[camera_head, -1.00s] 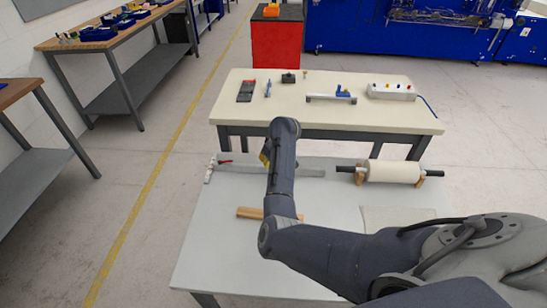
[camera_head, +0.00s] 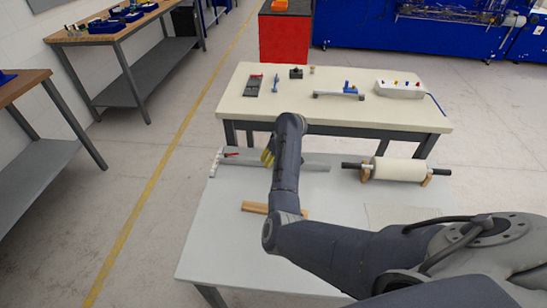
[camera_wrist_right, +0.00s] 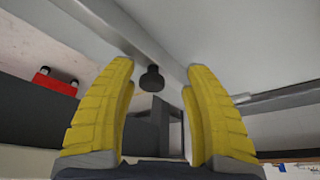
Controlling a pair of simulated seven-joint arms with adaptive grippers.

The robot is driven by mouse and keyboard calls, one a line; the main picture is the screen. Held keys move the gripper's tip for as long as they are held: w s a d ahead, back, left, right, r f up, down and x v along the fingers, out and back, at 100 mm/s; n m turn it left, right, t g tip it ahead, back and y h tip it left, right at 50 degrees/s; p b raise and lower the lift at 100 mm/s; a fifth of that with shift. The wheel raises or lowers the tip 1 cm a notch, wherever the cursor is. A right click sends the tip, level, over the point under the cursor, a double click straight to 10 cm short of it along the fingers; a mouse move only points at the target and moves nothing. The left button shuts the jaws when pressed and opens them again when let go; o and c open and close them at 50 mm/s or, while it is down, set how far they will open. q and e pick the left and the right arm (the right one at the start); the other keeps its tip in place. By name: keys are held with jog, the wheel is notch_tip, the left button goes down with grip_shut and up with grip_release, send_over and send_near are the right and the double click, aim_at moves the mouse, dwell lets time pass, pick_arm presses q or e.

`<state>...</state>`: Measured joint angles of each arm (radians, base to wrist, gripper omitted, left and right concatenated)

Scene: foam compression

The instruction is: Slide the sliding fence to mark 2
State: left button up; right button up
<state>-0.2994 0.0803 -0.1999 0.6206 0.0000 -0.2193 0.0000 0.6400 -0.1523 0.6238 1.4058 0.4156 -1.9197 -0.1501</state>
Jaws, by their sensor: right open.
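The long grey bar (camera_head: 310,164) lying across the back of the near table appears to be the sliding fence. A white strip (camera_head: 215,163) lies at its left end, with a small red lever (camera_head: 231,155) beside it. Any marks are too small to read. My right gripper (camera_head: 267,157) has yellow fingers and is at the bar, partly hidden behind my forearm. In the right wrist view its fingers (camera_wrist_right: 158,105) are open, with a dark round knob (camera_wrist_right: 152,78) showing between and beyond them. I cannot tell whether they touch it. My left gripper is not in view.
A white roll (camera_head: 398,169) on a dark rod rests in wooden cradles to the right of the bar. A wooden block (camera_head: 256,208) lies partly under my arm. A second table (camera_head: 340,108) with small tools stands behind. The near table's left front (camera_head: 225,240) is clear.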

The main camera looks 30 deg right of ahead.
jog(key=shift+r, duration=0.1)
jog(key=v, duration=1.1)
jog(key=shift+s+r, duration=0.2)
jog(key=shift+r, duration=0.15)
